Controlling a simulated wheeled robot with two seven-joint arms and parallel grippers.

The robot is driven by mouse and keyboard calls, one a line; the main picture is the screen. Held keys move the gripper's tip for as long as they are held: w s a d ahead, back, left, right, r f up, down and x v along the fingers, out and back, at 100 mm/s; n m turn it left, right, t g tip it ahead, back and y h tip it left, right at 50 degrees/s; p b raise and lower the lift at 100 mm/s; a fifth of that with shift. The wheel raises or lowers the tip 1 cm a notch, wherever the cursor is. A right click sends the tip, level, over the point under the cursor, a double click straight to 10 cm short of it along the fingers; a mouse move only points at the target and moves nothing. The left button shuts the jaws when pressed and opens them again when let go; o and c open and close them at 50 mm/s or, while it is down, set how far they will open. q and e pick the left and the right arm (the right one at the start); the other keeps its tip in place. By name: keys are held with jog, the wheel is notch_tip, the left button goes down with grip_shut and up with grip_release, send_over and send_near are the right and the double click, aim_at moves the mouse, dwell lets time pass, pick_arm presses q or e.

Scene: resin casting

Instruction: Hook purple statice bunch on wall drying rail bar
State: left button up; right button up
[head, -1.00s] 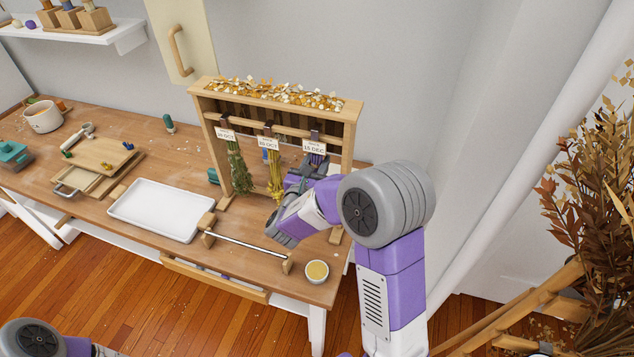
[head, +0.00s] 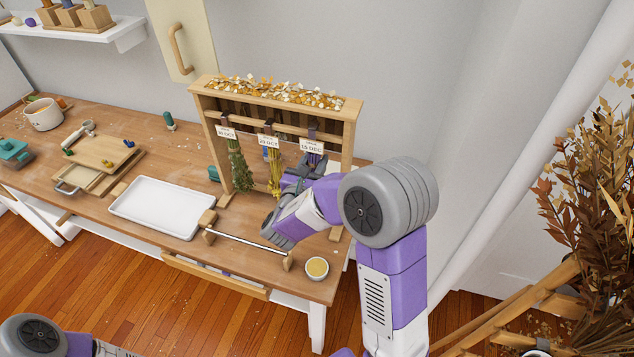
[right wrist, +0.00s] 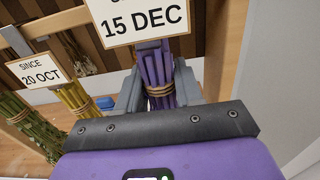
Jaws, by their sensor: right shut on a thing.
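The purple statice bunch (right wrist: 158,72) hangs stems up, tied with twine, behind a tag reading 15 DEC (right wrist: 143,18). In the head view its purple top (head: 312,135) shows at the right end of the wooden drying rail bar (head: 290,132). My right gripper (head: 300,178) is shut on the bunch; in the right wrist view its fingers (right wrist: 160,95) stand on either side of the tied stems. The flower heads are hidden behind the gripper. Whether the hook sits on the bar cannot be told. My left gripper is not in view; only part of my left arm shows at bottom left.
A green bunch (head: 239,168) and a yellow bunch (head: 273,172) hang left of the purple one. A white tray (head: 163,207), a metal rod on wooden blocks (head: 246,241) and a small cup (head: 317,268) are on the table in front.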

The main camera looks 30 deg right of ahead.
jog(key=shift+v, duration=2.55)
